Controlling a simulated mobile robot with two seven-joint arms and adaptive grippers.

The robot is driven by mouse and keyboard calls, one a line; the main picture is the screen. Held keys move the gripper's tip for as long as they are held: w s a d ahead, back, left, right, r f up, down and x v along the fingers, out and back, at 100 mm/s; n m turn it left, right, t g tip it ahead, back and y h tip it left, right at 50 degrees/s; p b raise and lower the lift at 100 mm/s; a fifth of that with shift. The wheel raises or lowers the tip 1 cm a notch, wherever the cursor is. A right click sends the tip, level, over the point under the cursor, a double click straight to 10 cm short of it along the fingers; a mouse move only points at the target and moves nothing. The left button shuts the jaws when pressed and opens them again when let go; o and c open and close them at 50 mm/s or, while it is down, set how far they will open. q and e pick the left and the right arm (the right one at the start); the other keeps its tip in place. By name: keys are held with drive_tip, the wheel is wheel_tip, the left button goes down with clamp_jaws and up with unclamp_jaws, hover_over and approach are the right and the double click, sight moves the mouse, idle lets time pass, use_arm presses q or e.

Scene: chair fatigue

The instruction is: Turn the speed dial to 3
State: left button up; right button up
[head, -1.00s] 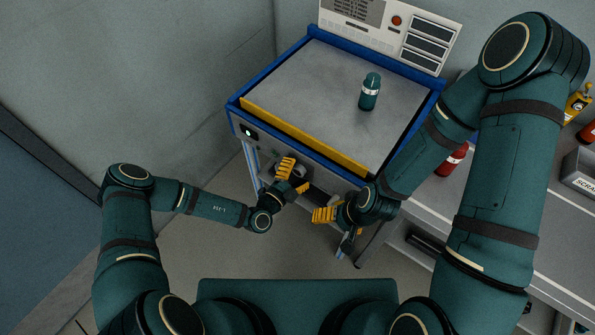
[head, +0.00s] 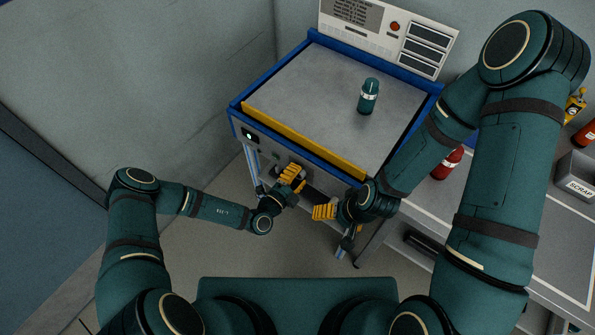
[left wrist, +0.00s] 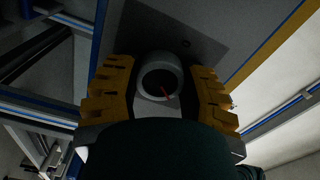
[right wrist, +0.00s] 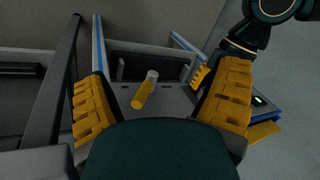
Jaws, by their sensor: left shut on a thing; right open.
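The speed dial (left wrist: 160,70) is a round grey knob with a dark face and a red pointer in the left wrist view. It sits on the front panel of the blue-framed machine, and its scale numbers cannot be read. My left gripper (head: 292,178) is at that panel below the yellow edge. In the left wrist view its yellow fingers stand on both sides of the dial, and it is shut on it. My right gripper (head: 325,212) is open and empty, in front of the machine and to the right of the left one. Its fingers also show in the right wrist view (right wrist: 163,100).
A lit display (head: 249,135) is on the front panel. A bench at right holds a red bottle (head: 448,163) and a scrap bin (head: 578,175). In the right wrist view a yellow-and-white cylinder (right wrist: 144,91) shows beyond the fingers.

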use_arm(q)
drive_tip(key=m+p, duration=0.2)
drive_tip(key=m, duration=0.1)
drive_tip(key=shift+r, duration=0.15)
drive_tip(key=shift+m+p, duration=0.9)
drive_tip(key=shift+m, duration=1)
use_arm(e)
drive_tip(key=shift+t, duration=0.3)
drive_tip(key=shift+w+d+r, duration=0.1)
drive_tip(key=shift+w+r, duration=0.15)
drive_tip(key=shift+r, duration=0.45)
drive_tip(key=shift+w+r, duration=0.25)
drive_tip(key=shift+r, duration=0.5)
drive_tip(key=shift+w+d+r, duration=0.1)
drive_tip(key=shift+w+r, duration=0.15)
drive_tip(key=shift+r, duration=0.45)
use_arm(q)
drive_tip(key=o, duration=1.2)
drive_tip(key=v, duration=1.2)
drive_tip(key=shift+d, duration=0.1)
